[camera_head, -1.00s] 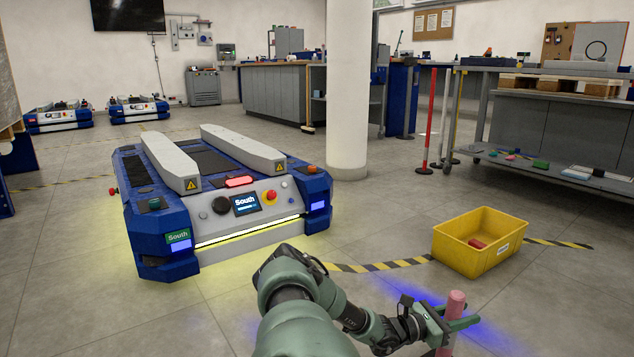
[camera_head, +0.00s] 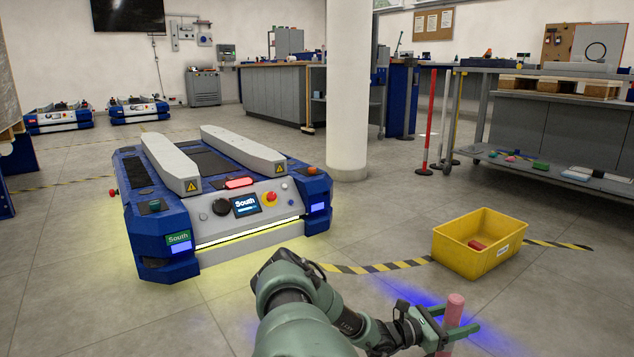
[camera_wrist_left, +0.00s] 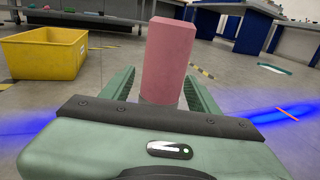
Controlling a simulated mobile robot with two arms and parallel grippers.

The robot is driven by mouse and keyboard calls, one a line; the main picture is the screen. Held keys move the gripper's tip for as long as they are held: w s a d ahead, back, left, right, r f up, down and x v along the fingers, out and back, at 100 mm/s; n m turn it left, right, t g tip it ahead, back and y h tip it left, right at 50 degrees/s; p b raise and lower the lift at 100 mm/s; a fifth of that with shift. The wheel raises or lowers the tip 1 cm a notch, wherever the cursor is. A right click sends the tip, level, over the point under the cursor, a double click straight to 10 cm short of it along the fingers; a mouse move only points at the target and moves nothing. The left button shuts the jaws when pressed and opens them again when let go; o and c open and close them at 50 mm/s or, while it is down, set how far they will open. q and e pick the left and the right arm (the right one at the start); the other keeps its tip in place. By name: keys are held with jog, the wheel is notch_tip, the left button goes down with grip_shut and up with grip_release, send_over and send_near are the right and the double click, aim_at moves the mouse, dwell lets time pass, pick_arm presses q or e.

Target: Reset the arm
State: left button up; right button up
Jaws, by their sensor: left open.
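My left gripper (camera_head: 458,322) is at the lower right of the head view, low over the floor. It is open, with one finger on each side of a pink upright bar (camera_head: 455,308). In the left wrist view the bar (camera_wrist_left: 168,58) rises between the two green fingers, with a greyish lower part below the pink. Its foot is hidden, so I cannot tell what it stands on. My right gripper is not in view.
A yellow bin (camera_head: 470,252) with a red piece (camera_head: 477,245) inside stands on the floor beyond the gripper. A blue and grey lift cart (camera_head: 215,205) marked South is at left. A white column (camera_head: 347,90) and workbenches (camera_head: 540,130) stand behind. Floor at right is free.

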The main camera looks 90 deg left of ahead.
aim_at(445, 321)
pick_arm(q)
jog(key=s+p, duration=0.2)
jog(key=s, duration=0.1)
jog(key=s+d+p, duration=0.1)
jog(key=s+p, duration=0.1)
jog(key=shift+s+r, duration=0.25)
jog(key=shift+r, duration=0.1)
jog(key=shift+s+d+f, duration=0.15)
jog(key=shift+s+f, duration=0.05)
jog(key=shift+s, duration=0.4)
